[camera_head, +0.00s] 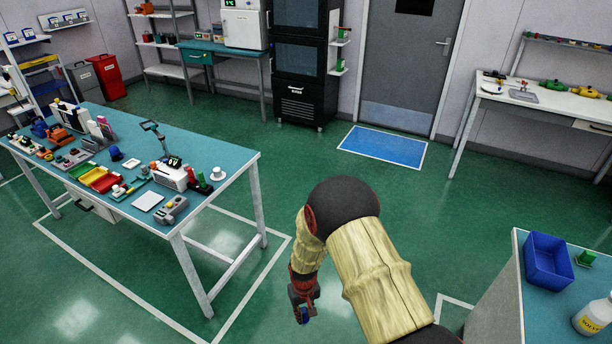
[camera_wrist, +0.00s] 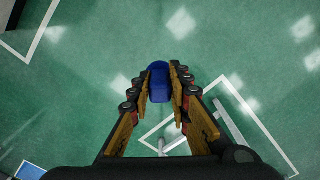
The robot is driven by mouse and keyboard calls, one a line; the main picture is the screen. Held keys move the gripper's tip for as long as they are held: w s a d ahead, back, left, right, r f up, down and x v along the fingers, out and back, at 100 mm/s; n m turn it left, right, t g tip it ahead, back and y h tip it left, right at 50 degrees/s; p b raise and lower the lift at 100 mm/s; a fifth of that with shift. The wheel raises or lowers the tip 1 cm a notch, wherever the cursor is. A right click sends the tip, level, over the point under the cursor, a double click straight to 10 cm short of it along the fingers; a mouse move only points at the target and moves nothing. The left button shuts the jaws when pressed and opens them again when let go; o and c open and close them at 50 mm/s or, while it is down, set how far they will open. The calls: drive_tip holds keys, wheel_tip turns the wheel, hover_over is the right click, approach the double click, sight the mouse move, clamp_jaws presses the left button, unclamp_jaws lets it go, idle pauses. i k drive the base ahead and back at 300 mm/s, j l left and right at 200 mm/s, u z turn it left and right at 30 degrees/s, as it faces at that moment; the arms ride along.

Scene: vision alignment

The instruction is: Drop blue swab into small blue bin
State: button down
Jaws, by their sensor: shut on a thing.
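My gripper (camera_wrist: 160,90) is shut on the blue swab (camera_wrist: 158,76), which shows between the fingertips in the wrist view. In the head view my gripper (camera_head: 303,312) hangs low over open green floor, with a small bit of blue at its tip. A small blue bin (camera_head: 548,262) stands on the teal-topped table (camera_head: 535,318) at the right edge of the head view. The bin is open at the top and looks empty. My gripper is to the left of that table, well apart from the bin.
A white bottle (camera_head: 593,316) and a green item (camera_head: 586,258) stand near the bin. A long cluttered workbench (camera_head: 232,165) is on the left. A white bench (camera_head: 545,105) stands at the back right. A blue floor mat (camera_head: 384,147) lies before the door. The floor between is clear.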

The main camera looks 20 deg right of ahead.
sight(544, 266)
drive_tip(key=i+z, duration=0.2)
drive_tip(key=z, duration=0.3)
drive_tip(key=i+z, duration=0.2)
drive_tip(key=z, duration=0.25)
drive_tip(key=i+z, duration=0.15)
drive_tip(key=z, duration=0.35)
drive_tip(key=i+j+z, duration=0.15)
drive_tip(key=z, duration=0.35)
